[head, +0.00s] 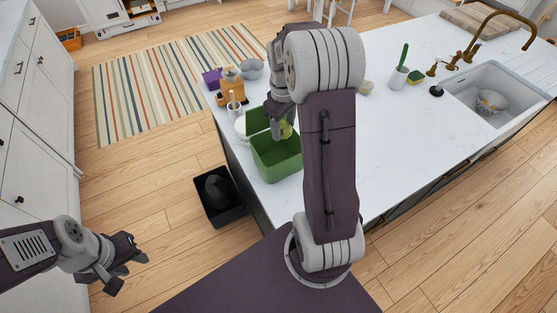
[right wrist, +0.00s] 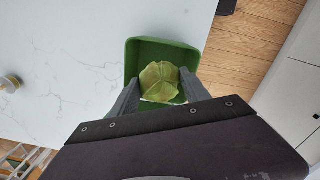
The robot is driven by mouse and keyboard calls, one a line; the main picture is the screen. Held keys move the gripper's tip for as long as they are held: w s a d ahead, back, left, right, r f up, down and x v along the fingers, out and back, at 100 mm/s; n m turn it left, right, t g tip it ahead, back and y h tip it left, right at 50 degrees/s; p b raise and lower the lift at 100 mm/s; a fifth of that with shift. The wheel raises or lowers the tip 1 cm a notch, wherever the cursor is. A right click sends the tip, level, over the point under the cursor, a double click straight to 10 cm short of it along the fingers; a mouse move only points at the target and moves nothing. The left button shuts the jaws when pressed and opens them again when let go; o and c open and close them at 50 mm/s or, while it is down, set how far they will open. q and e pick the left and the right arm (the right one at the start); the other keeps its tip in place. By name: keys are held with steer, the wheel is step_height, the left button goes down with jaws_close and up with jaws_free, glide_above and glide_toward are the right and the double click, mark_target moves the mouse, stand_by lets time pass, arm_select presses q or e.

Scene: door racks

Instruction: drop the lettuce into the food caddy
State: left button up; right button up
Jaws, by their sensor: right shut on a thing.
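The food caddy (head: 277,168) is a green open bin near the left edge of the white island counter. A green flap, apparently its raised lid (head: 257,121), stands at its far side. My right gripper (head: 283,127) is above the caddy, shut on the yellow-green lettuce (right wrist: 160,80). In the right wrist view the lettuce sits between the two fingers, with the caddy (right wrist: 134,58) right behind and below it. In the head view my arm partly hides the lettuce (head: 287,131). My left gripper (head: 128,270) is empty and open, over the floor at the lower left.
A black bin (head: 219,212) with a dark thing in it stands on the floor beside the island (head: 400,150). A wooden block (head: 231,88), a grey bowl (head: 251,69) and a purple box (head: 212,78) stand beyond the caddy. A sink (head: 497,92) is at the right.

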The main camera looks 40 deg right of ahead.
step_height(320, 180, down, 17)
steer(key=p, duration=0.3)
steer(key=shift+a+f+p, duration=0.1)
steer(key=shift+f+p, duration=0.1)
steer(key=shift+p, duration=0.1)
steer(key=shift+f, duration=0.35)
steer(key=shift+w, duration=0.1)
steer(key=shift+f, duration=0.1)
steer(key=shift+f+b, duration=0.25)
steer(key=shift+b, duration=0.1)
steer(key=shift+f, duration=0.3)
steer(key=o, duration=1.1)
steer(key=shift+c, duration=0.2)
